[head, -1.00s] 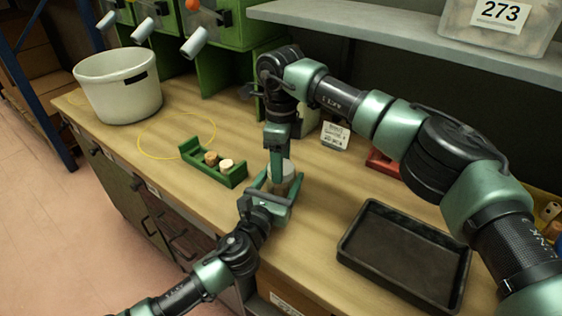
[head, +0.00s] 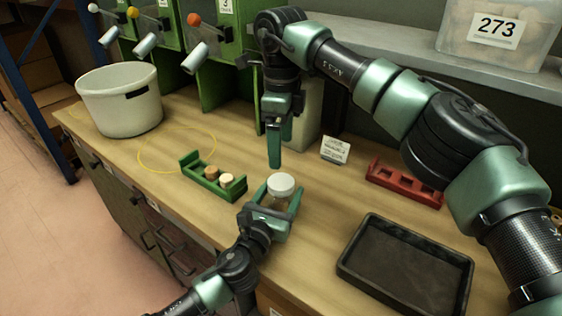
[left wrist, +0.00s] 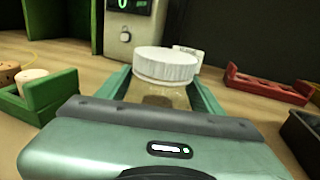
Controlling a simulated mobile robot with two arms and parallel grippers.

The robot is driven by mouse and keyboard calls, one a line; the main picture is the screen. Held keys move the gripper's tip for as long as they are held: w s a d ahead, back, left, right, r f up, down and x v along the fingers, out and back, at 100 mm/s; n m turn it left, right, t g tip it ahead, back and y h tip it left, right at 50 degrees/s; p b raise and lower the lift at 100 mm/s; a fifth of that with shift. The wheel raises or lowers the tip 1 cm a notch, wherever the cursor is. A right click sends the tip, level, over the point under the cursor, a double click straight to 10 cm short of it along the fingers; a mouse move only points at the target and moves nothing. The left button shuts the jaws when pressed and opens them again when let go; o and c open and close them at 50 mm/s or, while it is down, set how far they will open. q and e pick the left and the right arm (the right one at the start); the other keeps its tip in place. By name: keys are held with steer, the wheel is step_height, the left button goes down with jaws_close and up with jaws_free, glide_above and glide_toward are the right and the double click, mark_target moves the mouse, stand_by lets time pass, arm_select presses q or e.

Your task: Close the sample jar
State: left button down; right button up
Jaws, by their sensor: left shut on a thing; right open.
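The sample jar (left wrist: 158,95) is a clear jar with something brownish inside, and it stands upright between the fingers of my left gripper. A white ribbed lid (head: 281,184) sits on top of the jar; it also shows in the left wrist view (left wrist: 166,64). I cannot tell how tightly it is seated. My left gripper (head: 276,200) is shut on the jar near the table's front edge. My right gripper (head: 277,150) is open and empty, above and behind the jar, apart from the lid.
A green rack (head: 191,168) with cork stoppers is left of the jar. A red rack (head: 405,185) and an empty black tray (head: 350,262) are to the right. A white bucket (head: 118,108) stands at the far left. A small label card (head: 335,150) stands behind.

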mark_target(275, 204)
step_height(275, 204, up, 2)
steer(key=shift+r, duration=0.2)
arm_select(q)
steer(key=shift+c, duration=0.9)
jaws_free()
steer(key=v, duration=0.8)
steer(key=shift+w, duration=0.1)
arm_select(e)
steer(key=shift+f, duration=0.15)
arm_select(q)
steer(key=shift+f, duration=0.1)
arm_select(e)
steer(key=shift+s, duration=0.1)
